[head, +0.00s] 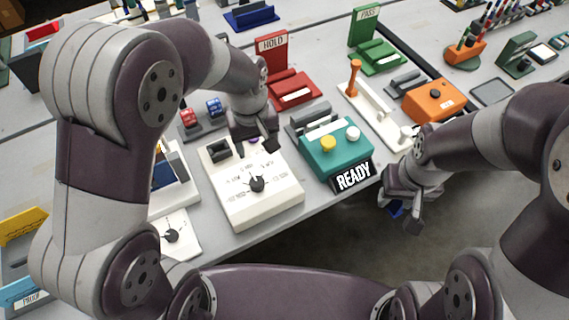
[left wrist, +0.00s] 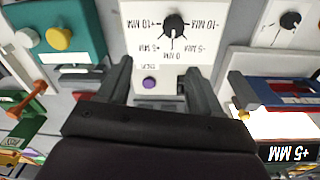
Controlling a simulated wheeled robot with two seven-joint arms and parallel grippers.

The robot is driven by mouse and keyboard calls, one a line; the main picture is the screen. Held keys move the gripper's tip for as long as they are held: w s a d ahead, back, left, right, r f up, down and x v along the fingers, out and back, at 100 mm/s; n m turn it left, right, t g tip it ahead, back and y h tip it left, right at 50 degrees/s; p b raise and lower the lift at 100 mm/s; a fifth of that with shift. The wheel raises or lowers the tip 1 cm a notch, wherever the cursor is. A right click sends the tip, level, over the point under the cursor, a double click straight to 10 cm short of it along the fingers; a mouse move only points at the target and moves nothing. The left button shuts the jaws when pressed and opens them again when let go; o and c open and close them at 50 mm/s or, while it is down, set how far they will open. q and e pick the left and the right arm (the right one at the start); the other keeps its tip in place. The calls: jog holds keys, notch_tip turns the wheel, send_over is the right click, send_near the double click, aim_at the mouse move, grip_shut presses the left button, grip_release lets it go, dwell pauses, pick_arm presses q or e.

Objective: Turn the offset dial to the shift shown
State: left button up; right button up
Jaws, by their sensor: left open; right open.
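The offset dial (head: 257,184) is a black knob on a white box (head: 262,213). In the left wrist view the dial (left wrist: 174,26) shows upside down, with marks from -10 MM to +10 MM; its pointer seems to be toward 0 MM. A black sign (left wrist: 290,153) there reads +5 MM. My left gripper (head: 256,147) is open and empty above the box's far part, beyond the dial. In the left wrist view its fingers (left wrist: 160,68) stand apart, with a purple button (left wrist: 149,84) between them in the picture. My right gripper (head: 402,208) is open off the table's front edge.
A teal box (head: 335,158) with a yellow and a white button and a READY sign (head: 353,177) stands right of the dial box. Another small dial panel (head: 173,236) is at the left. Red HOLD (head: 272,45) and green PASS (head: 366,25) stations stand behind.

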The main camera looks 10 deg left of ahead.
aim_at(257, 181)
pick_arm(q)
jog(key=shift+g, duration=0.4)
jog(key=f, duration=0.4)
jog(key=s+f, duration=0.1)
jog(key=f, duration=0.3)
jog(key=s+f, duration=0.1)
jog(key=f, duration=0.3)
jog(key=shift+a+f, duration=0.35)
jog(key=c, duration=1.1)
